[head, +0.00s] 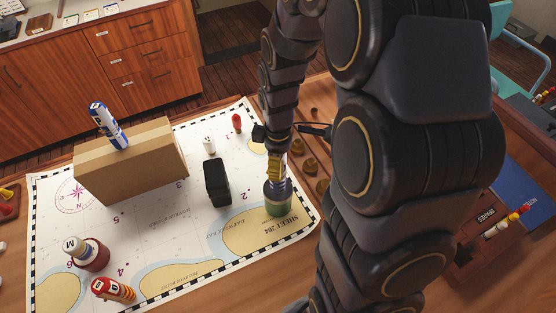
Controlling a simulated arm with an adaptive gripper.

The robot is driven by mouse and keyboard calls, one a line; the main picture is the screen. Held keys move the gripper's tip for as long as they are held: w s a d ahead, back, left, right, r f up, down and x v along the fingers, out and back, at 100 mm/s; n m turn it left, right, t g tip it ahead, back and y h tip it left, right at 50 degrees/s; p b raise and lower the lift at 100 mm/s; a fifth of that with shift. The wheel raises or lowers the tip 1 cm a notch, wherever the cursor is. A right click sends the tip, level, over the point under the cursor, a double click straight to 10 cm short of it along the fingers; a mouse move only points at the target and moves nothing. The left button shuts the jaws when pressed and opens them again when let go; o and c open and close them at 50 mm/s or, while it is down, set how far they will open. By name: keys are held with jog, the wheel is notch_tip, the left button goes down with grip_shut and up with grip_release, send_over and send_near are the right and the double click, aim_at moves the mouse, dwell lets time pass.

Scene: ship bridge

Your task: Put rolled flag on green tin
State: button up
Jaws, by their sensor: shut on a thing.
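My gripper (277,148) points down at the right part of the chart and is shut on a rolled flag (275,168) with yellow, blue and white bands. The flag is upright. Its lower end is at the top of the green tin (278,207), a short round tin with a dark upper part and a green lower band. I cannot tell whether the flag touches the tin's top or is just above it. The fingertips are small and partly hidden by my own wrist.
A cardboard box (130,165) bears a blue-and-white flag (108,126). A black case (217,184) stands left of the tin. A red tin (93,257) holds a white flag (76,246). Brown knobs (309,166) line the right.

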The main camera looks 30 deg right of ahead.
jog(key=o, duration=1)
jog(key=shift+f, duration=0.15)
notch_tip(320, 180, up, 11)
jog(key=shift+f, duration=0.1)
jog(key=shift+r, duration=0.7)
jog(key=s+a+m+g, duration=0.1)
jog(key=s+a+m, duration=0.2)
jog(key=s, duration=0.6)
jog(key=s+a+r+m, duration=0.1)
jog(key=s+a+m, duration=0.3)
jog(key=s+m, duration=0.3)
jog(key=s, duration=0.3)
jog(key=shift+g, duration=0.4)
jog(key=shift+r, duration=0.1)
